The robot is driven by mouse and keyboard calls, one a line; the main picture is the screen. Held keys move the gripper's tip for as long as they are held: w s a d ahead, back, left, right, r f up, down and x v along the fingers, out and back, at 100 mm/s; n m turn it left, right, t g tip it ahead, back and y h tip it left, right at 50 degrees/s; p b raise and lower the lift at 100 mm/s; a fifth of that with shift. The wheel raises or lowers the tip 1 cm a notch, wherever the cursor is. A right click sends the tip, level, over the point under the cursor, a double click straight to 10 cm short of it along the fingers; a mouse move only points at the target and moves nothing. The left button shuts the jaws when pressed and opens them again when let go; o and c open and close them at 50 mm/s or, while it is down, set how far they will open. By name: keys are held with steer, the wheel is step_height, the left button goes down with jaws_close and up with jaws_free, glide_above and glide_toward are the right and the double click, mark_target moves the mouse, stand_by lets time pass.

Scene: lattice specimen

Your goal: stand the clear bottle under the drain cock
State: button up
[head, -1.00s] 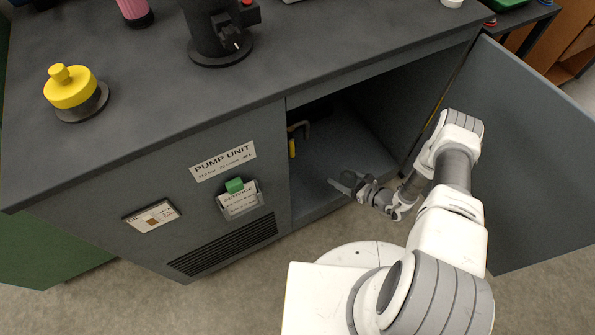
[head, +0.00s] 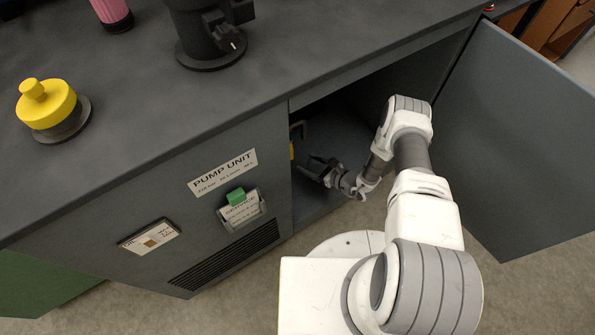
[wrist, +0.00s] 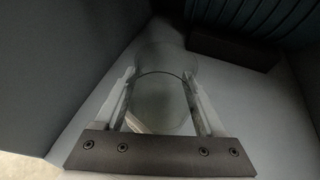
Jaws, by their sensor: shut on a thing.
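My gripper (head: 318,170) reaches low into the open pump cabinet in the head view. In the wrist view my gripper (wrist: 160,82) has a finger on each side of a clear, round-rimmed bottle (wrist: 160,103) and is shut on it. The bottle is see-through, and the pale cabinet floor shows around it. I cannot tell whether its base touches the floor. In the head view the bottle cannot be made out. A bent grey pipe (head: 302,127) with a yellow part (head: 291,151), perhaps the drain cock, shows just inside the opening's left edge, above and left of my gripper.
The cabinet door (head: 510,140) stands open on the right. The front panel (head: 150,205) bounds the opening on the left, and the worktop (head: 130,120) overhangs it. In the wrist view a dark block (wrist: 233,48) lies beyond the bottle, with a ribbed surface behind.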

steer(key=a+f, duration=0.1)
steer(key=w+a+f+b, duration=0.1)
steer(key=a, duration=0.1)
steer(key=w+a+f, duration=0.1)
steer(key=shift+a, duration=0.15)
step_height(320, 180, down, 4)
steer(key=b, duration=0.2)
steer(key=shift+b, duration=0.35)
steer(key=o, duration=1.3)
steer(key=shift+f, duration=0.15)
